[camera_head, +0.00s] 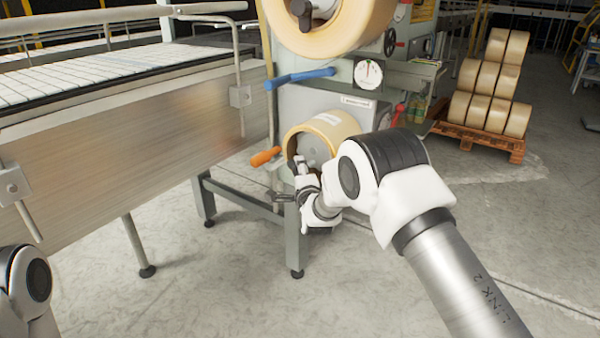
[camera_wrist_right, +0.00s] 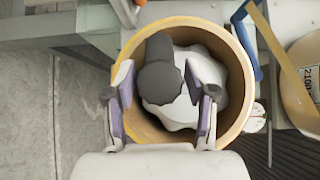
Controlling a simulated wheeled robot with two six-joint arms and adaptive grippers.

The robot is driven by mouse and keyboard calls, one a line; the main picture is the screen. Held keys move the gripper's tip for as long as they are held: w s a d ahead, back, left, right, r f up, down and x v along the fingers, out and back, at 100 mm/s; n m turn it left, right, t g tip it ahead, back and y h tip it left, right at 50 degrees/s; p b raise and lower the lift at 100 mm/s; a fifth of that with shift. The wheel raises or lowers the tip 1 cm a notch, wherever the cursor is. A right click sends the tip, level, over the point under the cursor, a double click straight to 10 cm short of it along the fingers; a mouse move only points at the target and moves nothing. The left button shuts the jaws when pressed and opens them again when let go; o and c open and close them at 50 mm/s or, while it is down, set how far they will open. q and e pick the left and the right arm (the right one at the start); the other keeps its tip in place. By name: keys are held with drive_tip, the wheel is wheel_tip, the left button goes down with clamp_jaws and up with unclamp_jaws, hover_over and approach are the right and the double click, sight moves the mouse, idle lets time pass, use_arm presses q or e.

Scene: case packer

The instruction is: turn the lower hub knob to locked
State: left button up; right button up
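The lower hub knob (camera_wrist_right: 161,83) is dark grey, with a round body and a short arm pointing up in the right wrist view. It sits in front of a pale lobed hub (camera_wrist_right: 207,72) inside the lower tape roll (camera_wrist_right: 240,105). That roll (camera_head: 333,124) also shows in the head view, low on the machine. My right gripper (camera_wrist_right: 163,98) is open, one finger on each side of the knob, with visible gaps. In the head view my right gripper (camera_head: 297,178) is in front of the roll and largely hides the knob. My left gripper is out of view.
An orange handle (camera_head: 265,157) sticks out left of the lower roll. A blue lever (camera_head: 300,77) and a larger upper tape roll (camera_head: 345,35) are above it. A conveyor (camera_head: 130,120) fills the left. A pallet of rolls (camera_head: 478,139) stands at the back right.

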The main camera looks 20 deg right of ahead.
drive_tip(key=c, duration=0.6)
drive_tip(key=shift+o, duration=0.2)
